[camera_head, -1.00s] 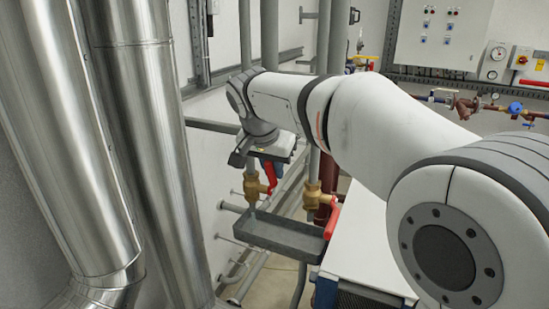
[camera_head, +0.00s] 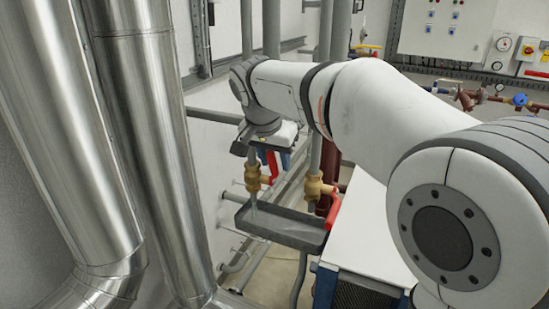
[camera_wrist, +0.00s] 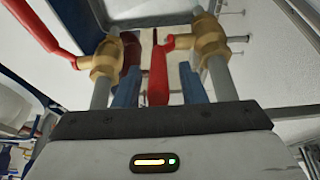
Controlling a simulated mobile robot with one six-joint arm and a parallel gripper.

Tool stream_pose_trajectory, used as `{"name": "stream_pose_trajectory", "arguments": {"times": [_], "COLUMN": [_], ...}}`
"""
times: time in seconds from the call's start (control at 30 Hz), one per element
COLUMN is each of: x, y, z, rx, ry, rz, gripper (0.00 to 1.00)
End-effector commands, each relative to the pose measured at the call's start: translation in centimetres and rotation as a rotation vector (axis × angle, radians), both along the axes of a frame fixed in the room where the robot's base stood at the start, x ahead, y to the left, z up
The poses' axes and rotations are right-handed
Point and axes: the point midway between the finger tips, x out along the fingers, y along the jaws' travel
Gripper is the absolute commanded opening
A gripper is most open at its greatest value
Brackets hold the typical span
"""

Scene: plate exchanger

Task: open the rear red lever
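Two brass valves with red levers sit on vertical pipes. In the wrist view this rear lever (camera_wrist: 158,75) lies between the two blue fingers of my gripper (camera_wrist: 158,85), with a visible gap on each side. My gripper is open around the lever and does not appear to touch it. The front valve (camera_head: 315,187) has a red lever (camera_head: 333,211) slanting downward. It shows at the upper left of the wrist view (camera_wrist: 45,30), left of my fingers.
A grey drip tray (camera_head: 282,228) hangs under the valves. A white-topped unit (camera_head: 365,235) stands to the right, below my arm. Large metal ducts (camera_head: 140,150) fill the left. A control cabinet (camera_head: 445,28) is on the back wall.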

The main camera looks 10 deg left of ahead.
Motion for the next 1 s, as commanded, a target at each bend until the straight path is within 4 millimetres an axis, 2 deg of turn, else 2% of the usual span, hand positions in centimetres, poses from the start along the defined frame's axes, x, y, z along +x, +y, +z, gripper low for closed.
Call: {"name": "stream_pose_trajectory", "arguments": {"times": [0.17, 0.5, 0.6, 1.0], "x": [-0.3, -2.3, -2.7, -2.8], "y": [0.1, 0.7, 0.7, 0.7], "z": [0.8, 5.8, 6.7, 7.2], "rx": [0.0, 0.001, 0.0, 0.0], "ry": [-0.002, -0.002, -0.001, 0.0], "rz": [0.0, 0.002, 0.001, -0.001], "gripper": [0.37, 0.37, 0.37, 0.37]}}
